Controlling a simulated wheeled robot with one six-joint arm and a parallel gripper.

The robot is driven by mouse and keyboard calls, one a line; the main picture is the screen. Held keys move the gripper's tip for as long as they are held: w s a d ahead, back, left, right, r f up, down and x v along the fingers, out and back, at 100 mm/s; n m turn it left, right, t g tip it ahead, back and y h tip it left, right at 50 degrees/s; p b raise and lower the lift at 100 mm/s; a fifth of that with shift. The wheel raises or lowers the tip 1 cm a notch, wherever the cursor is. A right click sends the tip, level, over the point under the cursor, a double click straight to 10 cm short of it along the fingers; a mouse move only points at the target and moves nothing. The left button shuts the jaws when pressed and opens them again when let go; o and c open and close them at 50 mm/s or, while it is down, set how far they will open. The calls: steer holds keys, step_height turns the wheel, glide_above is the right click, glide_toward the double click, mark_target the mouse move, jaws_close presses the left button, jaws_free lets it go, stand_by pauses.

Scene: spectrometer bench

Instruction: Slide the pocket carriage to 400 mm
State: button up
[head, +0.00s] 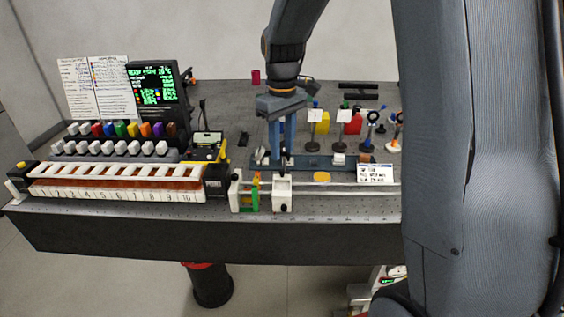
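A rail (335,189) runs left to right along the front of the bench. A white, open-topped block (282,195) sits on it and looks like the pocket carriage, though I cannot read a label on it. My gripper (283,160) points down just behind and above this block. Its two blue-grey fingers show side by side with a narrow gap. Whether the fingertips touch or hold anything is too small to tell. Any millimetre scale marks on the rail are too small to read.
A white-and-green holder (244,194) stands just left of the block. An orange disc (321,177) and a white label card (375,173) lie to the right. A numbered rack (120,194) fills the left. Several optics stands (315,125) stand behind. My arm hides the right end.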

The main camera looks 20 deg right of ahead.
mark_target(282, 170)
steer(key=shift+s+f+p, duration=0.1)
steer(key=shift+f+p, duration=0.7)
steer(key=shift+f, duration=2.3)
jaws_close()
